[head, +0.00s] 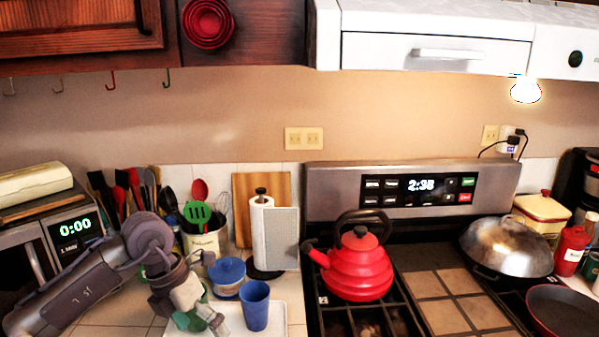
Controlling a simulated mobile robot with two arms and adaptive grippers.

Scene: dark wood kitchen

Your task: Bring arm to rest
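My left arm comes in from the left, over the counter. Its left gripper (207,318) points down and to the right above a white tray (275,330), left of a blue cup (256,306). Green patches show around the fingers, and I cannot tell whether they belong to the gripper or to something behind it. The finger gap is not clear at this size. My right arm and gripper are not in view.
A blue lidded jar (228,278) and a paper towel holder (262,232) stand behind the tray. A utensil crock (203,243) is close to my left arm. A red kettle (357,266) sits on the stove, with a domed wok (507,247) and a pan (563,311) farther right.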

